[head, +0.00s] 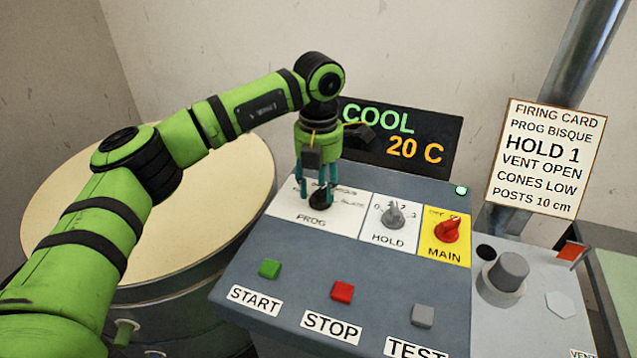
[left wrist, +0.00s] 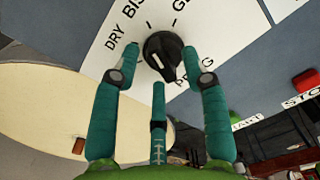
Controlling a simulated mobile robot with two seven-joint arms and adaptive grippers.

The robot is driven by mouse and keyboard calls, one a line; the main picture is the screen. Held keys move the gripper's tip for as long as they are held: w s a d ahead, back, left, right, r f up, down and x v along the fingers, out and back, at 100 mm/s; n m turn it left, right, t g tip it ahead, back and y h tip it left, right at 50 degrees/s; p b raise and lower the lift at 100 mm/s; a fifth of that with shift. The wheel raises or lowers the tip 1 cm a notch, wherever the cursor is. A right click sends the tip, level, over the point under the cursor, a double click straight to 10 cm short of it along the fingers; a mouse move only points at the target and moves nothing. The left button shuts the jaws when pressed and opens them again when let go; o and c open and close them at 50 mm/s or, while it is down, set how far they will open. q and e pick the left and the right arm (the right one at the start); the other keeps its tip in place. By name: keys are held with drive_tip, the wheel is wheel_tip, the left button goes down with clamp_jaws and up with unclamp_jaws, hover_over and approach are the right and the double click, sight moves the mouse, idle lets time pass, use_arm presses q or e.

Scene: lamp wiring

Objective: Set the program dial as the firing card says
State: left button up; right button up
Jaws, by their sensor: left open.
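The black program dial (head: 321,199) sits on the white PROG plate (head: 290,205) of the kiln panel. In the left wrist view the dial (left wrist: 164,54) has a short white mark, and the labels DRY, BIS and G show around it, partly cut off. I cannot tell which label it points to. My left gripper (head: 317,188) points down over the dial; its teal fingers are open around it, with gaps showing in the wrist view. The firing card (head: 545,158) reads PROG BISQUE, HOLD 1, VENT OPEN, CONES LOW, POSTS 10 cm. My right gripper is not in view.
Close right of the dial are the grey HOLD knob (head: 394,215) and red MAIN knob (head: 446,230). START (head: 270,268), STOP (head: 342,291) and TEST (head: 422,314) buttons lie in front. The display (head: 400,137) reads COOL, 20 C. A round kiln lid (head: 215,190) is at left.

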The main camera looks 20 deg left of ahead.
sight(319, 189)
use_arm(q)
wheel_tip(319, 189, up, 12)
idle(0.5)
